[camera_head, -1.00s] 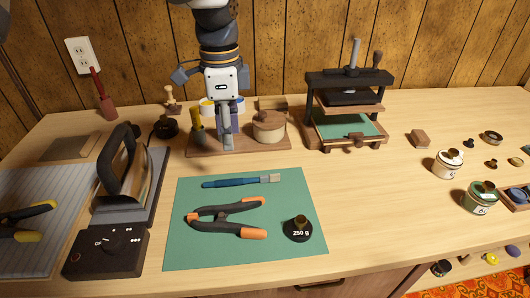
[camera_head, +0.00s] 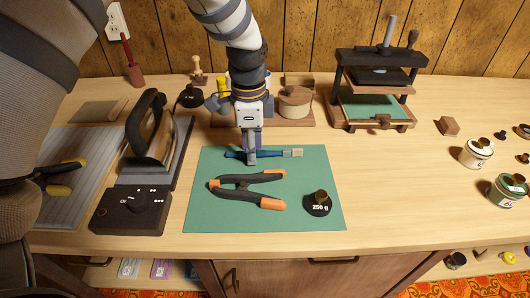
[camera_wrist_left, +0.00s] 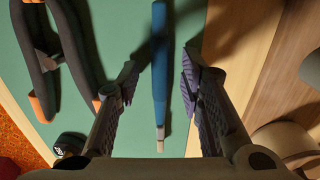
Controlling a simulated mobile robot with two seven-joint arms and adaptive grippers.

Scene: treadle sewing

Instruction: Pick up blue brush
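The blue brush (camera_head: 272,154) lies flat near the back edge of the green mat (camera_head: 215,215), its pale tip to the right. My left gripper (camera_head: 250,160) points down over the brush's middle in the head view. In the left wrist view, my left gripper (camera_wrist_left: 160,82) is open, with one finger on each side of the brush (camera_wrist_left: 159,60) and gaps between. I cannot tell how high the fingertips are above the mat. My right gripper is not in view.
A black clamp with orange tips (camera_head: 245,187) lies just in front of the brush. A 250 g weight (camera_head: 318,204) stands on the mat's right part. A wooden pot (camera_head: 295,102) is behind, an iron (camera_head: 150,130) left, and a press (camera_head: 375,90) behind right.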

